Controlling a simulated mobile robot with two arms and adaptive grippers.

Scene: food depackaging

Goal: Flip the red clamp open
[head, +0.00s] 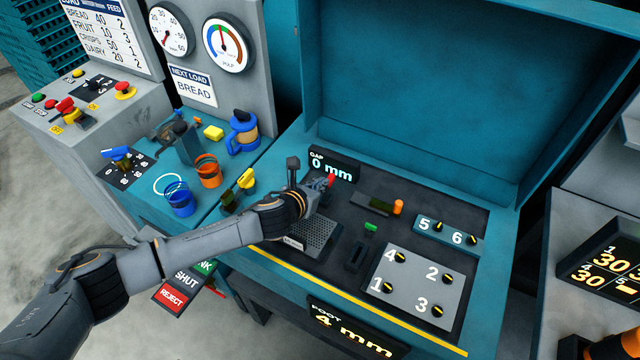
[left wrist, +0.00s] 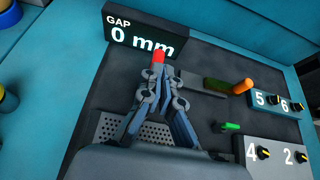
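The red clamp shows only as a short red end (head: 331,180) in front of the GAP display, and it also shows in the left wrist view (left wrist: 158,57). The rest of the clamp is hidden behind my gripper. My left gripper (head: 322,184) reaches over the dark panel to this red end. In the left wrist view its two fingertips (left wrist: 159,76) are drawn close together, with the red end just beyond them. I cannot tell whether they grip it or only touch it.
The GAP display (head: 333,166) reads 0 mm, close behind the fingertips. A perforated plate (head: 318,232) lies below the gripper. An orange-ended handle (head: 398,206), a green piece (head: 371,227) and numbered knob plates (head: 418,280) are to the right. A raised teal lid (head: 420,100) stands behind.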

